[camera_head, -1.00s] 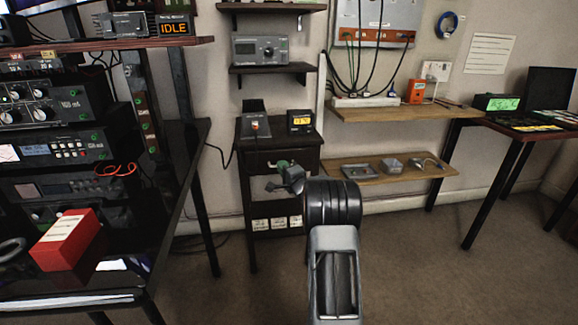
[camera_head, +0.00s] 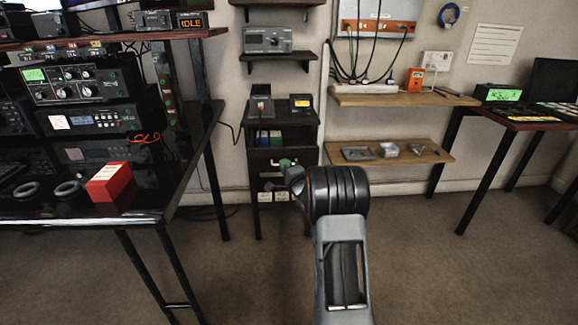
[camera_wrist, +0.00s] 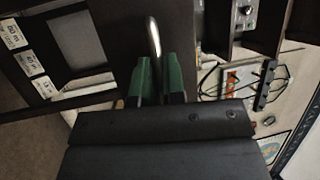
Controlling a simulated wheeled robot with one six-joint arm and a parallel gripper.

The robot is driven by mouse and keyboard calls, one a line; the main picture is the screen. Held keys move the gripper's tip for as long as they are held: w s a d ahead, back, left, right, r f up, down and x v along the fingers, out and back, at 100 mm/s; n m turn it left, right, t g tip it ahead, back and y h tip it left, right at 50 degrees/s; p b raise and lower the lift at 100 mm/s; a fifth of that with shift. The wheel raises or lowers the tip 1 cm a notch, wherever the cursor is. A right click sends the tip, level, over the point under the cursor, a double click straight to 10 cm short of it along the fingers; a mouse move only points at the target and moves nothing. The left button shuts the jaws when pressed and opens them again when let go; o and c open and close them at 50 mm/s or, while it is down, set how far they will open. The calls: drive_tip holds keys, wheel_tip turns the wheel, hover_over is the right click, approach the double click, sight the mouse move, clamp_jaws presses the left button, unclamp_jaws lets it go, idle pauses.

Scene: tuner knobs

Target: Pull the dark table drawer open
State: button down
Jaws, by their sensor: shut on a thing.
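The dark table (camera_head: 252,112) stands against the wall in the head view. My gripper (camera_head: 285,163) is at the drawer front, partly hidden by my own wrist. In the wrist view, the green fingers of my gripper (camera_wrist: 158,78) are shut on the metal drawer handle (camera_wrist: 153,38). The dark drawer front (camera_wrist: 172,22) lies just beyond the fingers.
Two small devices stand on the table top, including one with a yellow display (camera_head: 301,103). A wooden shelf (camera_head: 430,155) is to the right. A black desk (camera_head: 150,200) with a red box (camera_head: 109,181) is on the left. The floor (camera_head: 420,260) in front is clear.

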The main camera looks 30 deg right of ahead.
drive_tip(key=shift+a, duration=0.25)
drive_tip(key=c, duration=1.4)
unclamp_jaws()
drive_tip(key=shift+o, duration=0.9)
drive_tip(key=shift+d, duration=0.2)
drive_tip(key=shift+s, duration=0.1)
drive_tip(key=s+f+p, duration=0.2)
drive_tip(key=s+p, duration=0.1)
drive_tip(key=s, duration=1)
drive_tip(key=shift+s+a+f, duration=0.15)
drive_tip(key=shift+s+a, duration=0.15)
drive_tip(key=shift+a, duration=0.05)
